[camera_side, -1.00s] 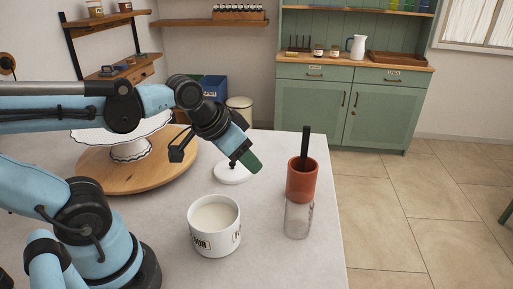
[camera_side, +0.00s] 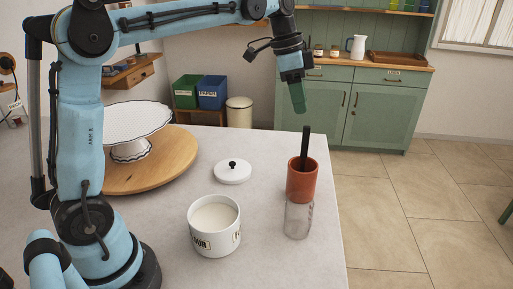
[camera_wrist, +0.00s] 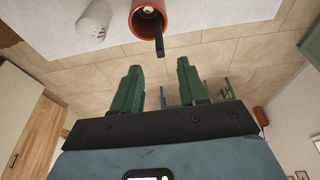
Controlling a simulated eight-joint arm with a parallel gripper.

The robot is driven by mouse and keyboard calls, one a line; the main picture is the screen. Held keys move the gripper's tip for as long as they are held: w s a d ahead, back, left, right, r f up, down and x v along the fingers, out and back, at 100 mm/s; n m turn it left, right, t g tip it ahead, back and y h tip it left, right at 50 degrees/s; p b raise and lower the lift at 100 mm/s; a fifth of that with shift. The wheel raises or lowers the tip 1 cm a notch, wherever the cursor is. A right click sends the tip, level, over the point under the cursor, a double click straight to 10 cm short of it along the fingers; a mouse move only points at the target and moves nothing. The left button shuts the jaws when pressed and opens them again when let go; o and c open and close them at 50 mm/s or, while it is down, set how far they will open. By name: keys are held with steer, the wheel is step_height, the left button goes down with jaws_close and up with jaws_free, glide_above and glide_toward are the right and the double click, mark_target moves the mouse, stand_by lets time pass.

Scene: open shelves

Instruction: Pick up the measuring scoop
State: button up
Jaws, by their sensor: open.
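A dark upright handle (camera_side: 306,147), likely that of the measuring scoop, stands out of a terracotta pot (camera_side: 302,184) near the table's right edge. Whatever is at its lower end is hidden inside the pot. In the wrist view the dark handle (camera_wrist: 158,38) and the pot (camera_wrist: 151,14) are at the top, beyond my fingertips. My gripper (camera_side: 299,108) points down in the air above the handle, apart from it. In the wrist view my gripper (camera_wrist: 160,66) has its two green fingers spread with nothing between them.
A white cake stand (camera_side: 130,150) rests on a round wooden board (camera_side: 180,165).

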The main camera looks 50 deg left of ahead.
glide_toward(305, 158)
steer(key=f, duration=0.1)
steer(key=w+d+f, duration=0.1)
steer(key=f, duration=0.1)
steer(key=w+f, duration=0.1)
steer(key=f, duration=0.1)
steer(key=shift+w+d, duration=0.2)
steer(key=shift+d, duration=0.1)
steer(key=shift+r, duration=0.1)
jaws_close()
